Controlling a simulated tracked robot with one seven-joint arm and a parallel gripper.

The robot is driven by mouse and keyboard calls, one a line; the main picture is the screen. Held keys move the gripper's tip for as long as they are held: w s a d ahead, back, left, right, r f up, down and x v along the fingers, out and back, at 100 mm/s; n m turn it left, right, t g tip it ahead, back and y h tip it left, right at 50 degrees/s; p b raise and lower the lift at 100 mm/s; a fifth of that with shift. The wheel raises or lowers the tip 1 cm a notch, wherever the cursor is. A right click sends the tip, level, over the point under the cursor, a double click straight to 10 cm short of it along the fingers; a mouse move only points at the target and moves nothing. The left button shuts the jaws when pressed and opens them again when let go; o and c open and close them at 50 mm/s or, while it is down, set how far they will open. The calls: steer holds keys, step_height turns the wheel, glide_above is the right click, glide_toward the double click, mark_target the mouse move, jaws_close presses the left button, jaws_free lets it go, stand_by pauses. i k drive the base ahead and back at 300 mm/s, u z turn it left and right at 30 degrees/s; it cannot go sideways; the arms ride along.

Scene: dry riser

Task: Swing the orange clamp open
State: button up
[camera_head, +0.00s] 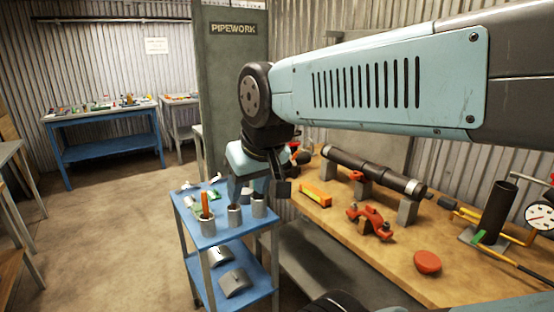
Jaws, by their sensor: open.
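An orange-red clamp (371,221) with small bolts or knobs lies on the wooden bench (390,262), in front of the dark pipe. Whether its halves are closed together is too small to tell. The dark pipe (372,172) lies across grey supports at the back of the bench, with an orange-red piece around its middle. My gripper (278,184) hangs at the bench's left end, above the blue trolley's right side. It is open and apart from the clamp, well to its left. My arm hides part of it.
The blue trolley (217,228) holds several grey cups and small parts. On the bench are a yellow-orange tool (315,194), a red round object (427,261), an upright dark cylinder (495,212) and a gauge (540,216). The floor at left is clear.

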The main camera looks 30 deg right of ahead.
mark_target(292, 158)
steer(key=z, duration=0.25)
steer(key=i, duration=0.9)
steer(key=z, duration=0.4)
